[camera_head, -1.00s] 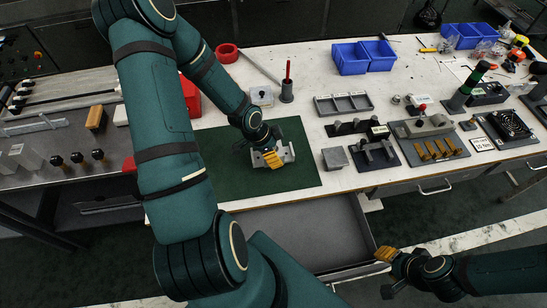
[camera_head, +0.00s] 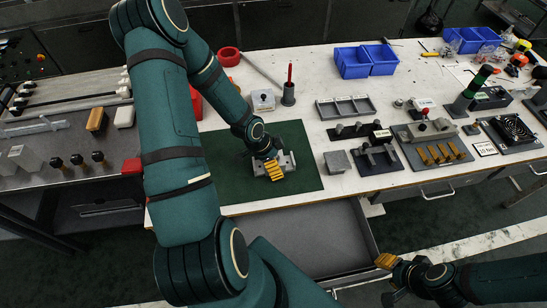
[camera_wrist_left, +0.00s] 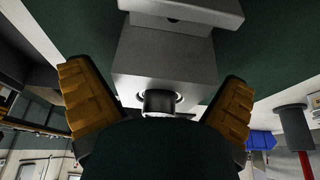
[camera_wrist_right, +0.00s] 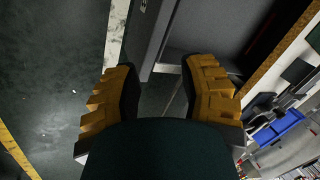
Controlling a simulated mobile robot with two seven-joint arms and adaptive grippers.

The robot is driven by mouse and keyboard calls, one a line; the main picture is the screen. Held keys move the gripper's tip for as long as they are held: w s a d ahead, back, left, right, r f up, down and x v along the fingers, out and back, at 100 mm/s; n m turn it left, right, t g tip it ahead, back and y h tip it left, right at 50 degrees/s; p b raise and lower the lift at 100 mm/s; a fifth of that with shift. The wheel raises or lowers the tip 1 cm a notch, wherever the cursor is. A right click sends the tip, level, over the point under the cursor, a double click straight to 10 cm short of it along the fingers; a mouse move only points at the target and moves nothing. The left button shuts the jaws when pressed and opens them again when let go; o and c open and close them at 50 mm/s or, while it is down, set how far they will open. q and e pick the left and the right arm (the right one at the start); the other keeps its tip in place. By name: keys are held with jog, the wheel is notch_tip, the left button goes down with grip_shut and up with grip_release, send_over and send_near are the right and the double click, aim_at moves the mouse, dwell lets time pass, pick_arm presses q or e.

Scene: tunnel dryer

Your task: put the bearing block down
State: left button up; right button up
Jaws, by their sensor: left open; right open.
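The bearing block (camera_head: 288,160) is a light grey metal block with a flanged base. It rests on the dark green mat (camera_head: 309,180) on the bench. My left gripper (camera_head: 274,172) is at the block, partly covering it in the head view. In the left wrist view the block (camera_wrist_left: 165,60) lies between the spread yellow fingers of my left gripper (camera_wrist_left: 158,100), with gaps on both sides. My right gripper (camera_head: 384,262) is open and empty, in front of the bench near the open drawer. Its spread fingers show in the right wrist view (camera_wrist_right: 162,95).
An open empty drawer (camera_head: 310,240) juts out below the mat. A small grey block (camera_head: 338,161) and dark fixtures (camera_head: 376,156) stand right of the mat. A red pin in a grey holder (camera_head: 289,92) and blue bins (camera_head: 366,60) are behind.

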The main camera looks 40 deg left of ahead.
pick_arm(q)
jog(key=p+v, duration=0.5)
jog(key=v, duration=0.7)
jog(key=shift+r+p, duration=0.15)
jog(key=shift+p, duration=0.15)
jog(key=shift+w, duration=0.1)
jog(key=d+f+n, duration=0.2)
jog(key=d+n, duration=0.1)
jog(key=d, duration=0.6)
jog(key=d+f+n+g, duration=0.1)
jog(key=d+f+n, duration=0.1)
jog(key=d, duration=0.6)
jog(key=d+f+n+h, duration=0.1)
jog(key=d+n, duration=0.3)
jog(key=d, duration=0.5)
jog(key=shift+s+d+f+n, duration=0.35)
jog(key=shift+s+f+n, duration=0.05)
jog(key=shift+f, duration=0.4)
